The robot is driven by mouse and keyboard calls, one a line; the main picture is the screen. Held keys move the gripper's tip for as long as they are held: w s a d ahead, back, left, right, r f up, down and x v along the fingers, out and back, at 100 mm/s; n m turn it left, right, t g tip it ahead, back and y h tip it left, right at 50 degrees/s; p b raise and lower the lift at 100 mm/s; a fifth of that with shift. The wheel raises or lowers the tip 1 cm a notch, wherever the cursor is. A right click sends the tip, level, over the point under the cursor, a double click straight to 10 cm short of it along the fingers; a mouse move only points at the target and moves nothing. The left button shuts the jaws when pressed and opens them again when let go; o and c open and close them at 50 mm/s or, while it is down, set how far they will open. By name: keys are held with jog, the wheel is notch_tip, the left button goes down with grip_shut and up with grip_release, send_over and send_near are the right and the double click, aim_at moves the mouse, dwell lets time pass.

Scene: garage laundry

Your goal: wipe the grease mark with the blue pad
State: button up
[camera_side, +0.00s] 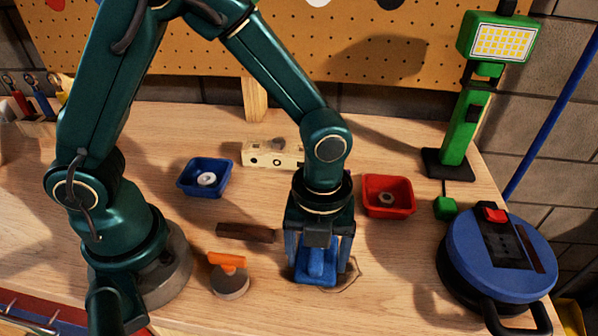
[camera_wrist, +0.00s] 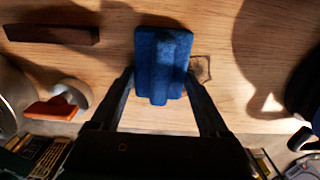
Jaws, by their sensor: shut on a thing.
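The blue pad (camera_side: 317,265) is low at the table, between the fingers of my gripper (camera_side: 320,262), which points down and is shut on it. In the wrist view the blue pad (camera_wrist: 162,62) lies flat between the two dark fingers of my gripper (camera_wrist: 158,92). The grease mark (camera_wrist: 200,68) shows as a brown outlined patch just right of the pad in the wrist view. In the side view the grease mark (camera_side: 350,274) shows in part at the pad's right. The pad may cover some of the mark; I cannot tell how much.
A dark bar (camera_side: 245,232) and an orange-handled tool (camera_side: 229,275) lie left of my gripper. A blue tray (camera_side: 184,186), a wooden block (camera_side: 258,158) and a red tray (camera_side: 390,210) stand behind. A blue round machine (camera_side: 470,260) and green lamp (camera_side: 465,130) are at right.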

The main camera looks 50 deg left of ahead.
aim_at(373, 275)
jog(key=shift+w+d+f, duration=0.1)
jog(key=shift+w+d, duration=3)
jog(key=shift+d, duration=0.1)
jog(key=shift+s+a, duration=3.6)
jog(key=shift+a, duration=0.05)
jog(key=shift+r, duration=4.1)
